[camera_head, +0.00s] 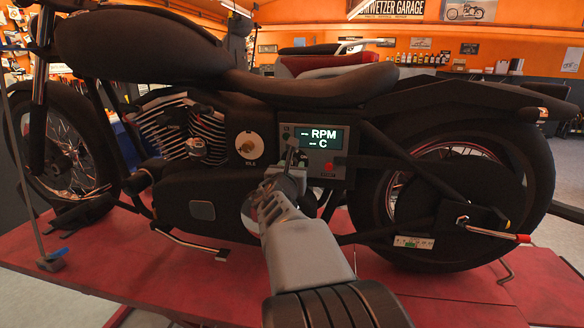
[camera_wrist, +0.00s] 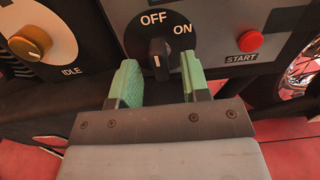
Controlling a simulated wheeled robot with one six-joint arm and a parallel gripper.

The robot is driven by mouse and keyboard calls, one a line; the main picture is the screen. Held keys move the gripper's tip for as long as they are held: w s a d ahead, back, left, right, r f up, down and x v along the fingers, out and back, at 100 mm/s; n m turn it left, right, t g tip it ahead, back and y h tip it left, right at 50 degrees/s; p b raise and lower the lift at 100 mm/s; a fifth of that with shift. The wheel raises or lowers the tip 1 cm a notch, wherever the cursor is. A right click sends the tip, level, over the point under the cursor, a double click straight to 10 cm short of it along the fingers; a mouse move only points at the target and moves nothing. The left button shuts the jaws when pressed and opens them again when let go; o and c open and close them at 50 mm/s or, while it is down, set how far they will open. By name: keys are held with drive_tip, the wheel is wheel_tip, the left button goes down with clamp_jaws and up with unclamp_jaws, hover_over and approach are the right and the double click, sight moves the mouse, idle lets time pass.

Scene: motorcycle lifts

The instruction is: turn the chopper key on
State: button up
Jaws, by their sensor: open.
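The chopper (camera_head: 310,90) stands on a red lift platform. On its side is a grey panel with a lit screen (camera_head: 324,137) reading RPM and C. In the wrist view the key switch (camera_wrist: 160,58) is a round black dial with OFF and ON labels. In the head view my gripper (camera_head: 287,165) is before the panel and hides the key.
A red START button (camera_wrist: 250,41) is right of the dial. An IDLE knob (camera_wrist: 31,43) of brass colour is on a round plate to the left. The red platform (camera_head: 110,250) lies below. A lever with a red end (camera_head: 522,238) is by the rear wheel.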

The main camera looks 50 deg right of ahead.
drive_tip(key=shift+w+d, duration=0.35)
drive_tip(key=shift+d, duration=0.25)
clamp_jaws()
